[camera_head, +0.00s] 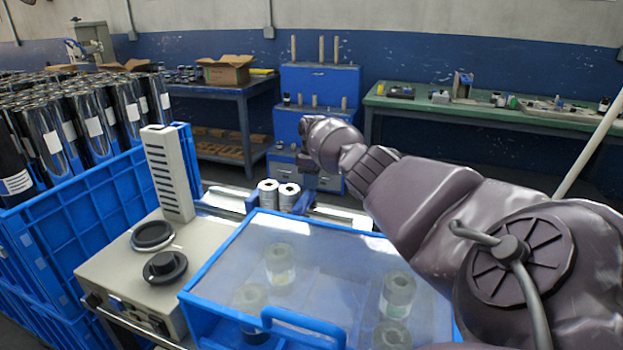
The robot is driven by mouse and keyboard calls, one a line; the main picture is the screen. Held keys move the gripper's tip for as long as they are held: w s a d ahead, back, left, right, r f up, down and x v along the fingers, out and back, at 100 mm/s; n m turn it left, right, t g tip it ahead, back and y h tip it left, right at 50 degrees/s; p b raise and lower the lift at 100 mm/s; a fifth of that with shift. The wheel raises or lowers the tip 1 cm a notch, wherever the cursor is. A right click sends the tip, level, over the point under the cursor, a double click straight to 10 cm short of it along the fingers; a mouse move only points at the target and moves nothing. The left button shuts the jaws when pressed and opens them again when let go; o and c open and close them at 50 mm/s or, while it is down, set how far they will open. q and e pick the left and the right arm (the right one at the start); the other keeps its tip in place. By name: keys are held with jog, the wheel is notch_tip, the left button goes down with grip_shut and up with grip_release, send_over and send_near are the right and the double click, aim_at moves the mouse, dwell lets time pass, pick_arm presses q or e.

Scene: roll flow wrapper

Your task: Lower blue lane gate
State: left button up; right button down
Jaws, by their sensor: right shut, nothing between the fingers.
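Two white rolls (278,194) stand upright side by side on the metal lane behind the clear cover. A small blue part (252,203) stands at their left, and another blue part (303,203) is at their right. I cannot tell for sure which blue part is the lane gate, or whether it is raised. My right arm reaches in from the right, and its gripper (306,163) is shut and empty, above and just beyond the rolls. The fingertips are small and partly hidden by the wrist. My left gripper is out of view.
A blue-framed clear cover (330,250) with a blue handle (303,326) fills the front, with several rolls under it. A beige control box (120,275) carries a tall slotted block (168,172). A blue crate (75,215) of dark rolls stands left.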

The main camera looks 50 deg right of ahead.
jog(key=shift+s+f, duration=0.1)
jog(key=shift+f, duration=0.35)
notch_tip(320, 180, up, 12)
jog(key=d+p, duration=0.1)
jog(key=shift+w+f, duration=0.15)
jog(key=shift+w, duration=0.05)
